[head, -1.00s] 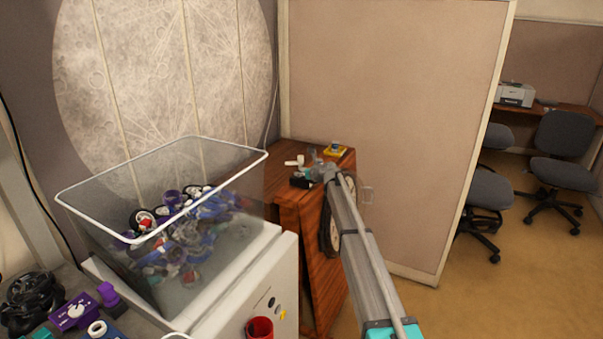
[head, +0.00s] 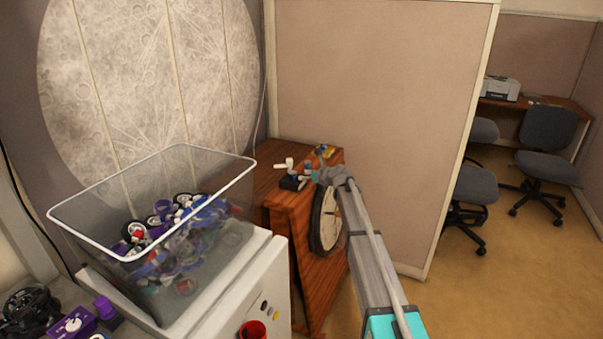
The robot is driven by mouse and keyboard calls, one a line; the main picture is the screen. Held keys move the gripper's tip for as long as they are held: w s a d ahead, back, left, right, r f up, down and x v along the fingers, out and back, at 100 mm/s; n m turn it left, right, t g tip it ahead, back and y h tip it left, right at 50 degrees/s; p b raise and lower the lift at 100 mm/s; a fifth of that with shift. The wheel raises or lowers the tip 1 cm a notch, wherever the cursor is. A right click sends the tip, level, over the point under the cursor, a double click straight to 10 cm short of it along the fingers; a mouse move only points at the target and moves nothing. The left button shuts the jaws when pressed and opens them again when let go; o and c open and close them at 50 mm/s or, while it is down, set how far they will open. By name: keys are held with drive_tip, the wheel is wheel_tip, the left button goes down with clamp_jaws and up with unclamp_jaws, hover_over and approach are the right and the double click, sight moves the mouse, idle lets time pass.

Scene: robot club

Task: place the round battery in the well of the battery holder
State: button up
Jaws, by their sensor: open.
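My gripper (head: 327,175) is small and grey at the far end of my arm, at the right edge of the wooden cabinet (head: 265,180) top in the head view. It is open; I see nothing held in it. A small black block-like thing (head: 292,183) lies just left of it, with a small white piece (head: 284,165) behind. A small yellow thing (head: 325,151) is at the back right of the top, partly hidden by my gripper. At this size I cannot tell which is the round battery or the battery holder.
A wire-rimmed clear bin (head: 150,200) full of parts stands on a white cabinet at left. A round clock (head: 326,218) is on the wooden cabinet's side. A partition (head: 380,100) rises behind; open floor and chairs lie right.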

drive_tip(key=shift+s+d+r, duration=0.2)
drive_tip(key=shift+s+d, duration=0.1)
drive_tip(key=shift+s, duration=0.05)
idle(0.6)
drive_tip(key=s+d+f+n+g+h, duration=0.3)
drive_tip(key=s+d+n, duration=0.5)
drive_tip(key=s, duration=0.8)
drive_tip(key=s+d+f+n+g+h, duration=0.3)
drive_tip(key=s+d+n, duration=0.5)
drive_tip(key=s, duration=0.9)
drive_tip(key=s+d+f+n+g+h, duration=0.3)
drive_tip(key=s+d+n, duration=0.5)
drive_tip(key=s, duration=0.8)
wheel_tip(320, 180, down, 2)
drive_tip(key=n+g, duration=0.1)
drive_tip(key=n, duration=0.2)
drive_tip(key=shift+s+f, duration=0.25)
